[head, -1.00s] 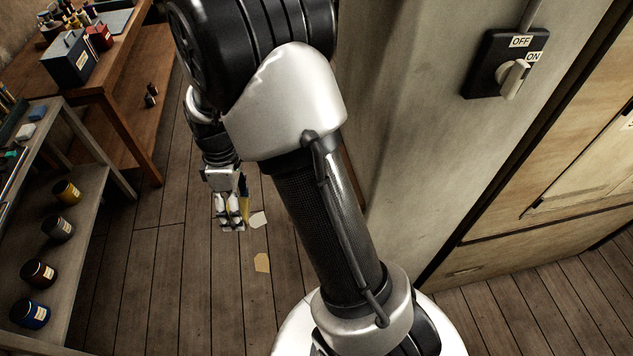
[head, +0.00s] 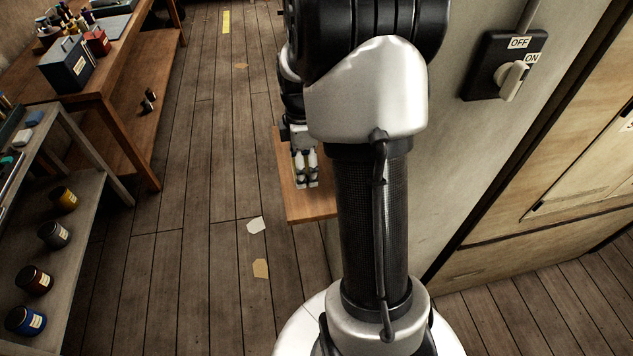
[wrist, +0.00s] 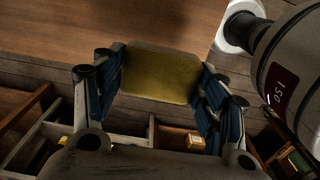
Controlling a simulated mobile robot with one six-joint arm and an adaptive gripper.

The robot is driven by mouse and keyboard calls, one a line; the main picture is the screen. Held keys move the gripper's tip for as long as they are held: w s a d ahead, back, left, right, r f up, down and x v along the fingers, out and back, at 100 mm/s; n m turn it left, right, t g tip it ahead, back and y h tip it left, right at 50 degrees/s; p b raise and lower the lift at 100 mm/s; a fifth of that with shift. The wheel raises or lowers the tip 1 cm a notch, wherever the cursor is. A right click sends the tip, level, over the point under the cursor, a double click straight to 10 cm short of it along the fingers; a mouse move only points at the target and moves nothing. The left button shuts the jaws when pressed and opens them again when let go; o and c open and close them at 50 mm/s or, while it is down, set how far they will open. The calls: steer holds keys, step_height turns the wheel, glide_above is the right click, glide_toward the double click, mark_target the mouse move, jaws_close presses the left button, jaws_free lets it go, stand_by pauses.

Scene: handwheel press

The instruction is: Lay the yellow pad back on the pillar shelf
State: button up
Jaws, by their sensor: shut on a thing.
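The yellow pad (wrist: 160,78) is held between the two fingers of my gripper (wrist: 160,85) in the wrist view. Its flat face shows and its far edge overlaps the view of a brown wooden board (wrist: 60,25). In the head view my gripper (head: 306,184) hangs over the pillar shelf (head: 311,212), a wooden board at the pillar's left side. The pad cannot be made out there. I cannot tell whether the pad touches the shelf. My arm hides the shelf's right part.
The grey pillar (head: 450,150) stands right of my arm and carries a black OFF/ON switch (head: 505,65). A rack (head: 75,200) with several jars and a workbench (head: 105,75) stand at left.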

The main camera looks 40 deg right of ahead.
steer(key=shift+s+d+f+b, duration=0.2)
steer(key=shift+s+d+f, duration=0.25)
steer(key=shift+d, duration=0.15)
steer(key=shift+s+d+f+b, duration=0.15)
steer(key=shift+s+d+f, duration=0.25)
steer(key=shift+d, duration=0.2)
steer(key=shift+w+a+f, duration=0.1)
steer(key=shift+w+f, duration=0.05)
steer(key=shift+f, duration=0.25)
steer(key=f, duration=0.2)
steer(key=f+b, duration=0.1)
steer(key=f, duration=0.1)
steer(key=shift+d+f+b, duration=0.2)
steer(key=shift+f+b, duration=0.1)
steer(key=shift+c, duration=0.3)
steer(key=o, duration=1)
steer(key=shift+r, duration=0.2)
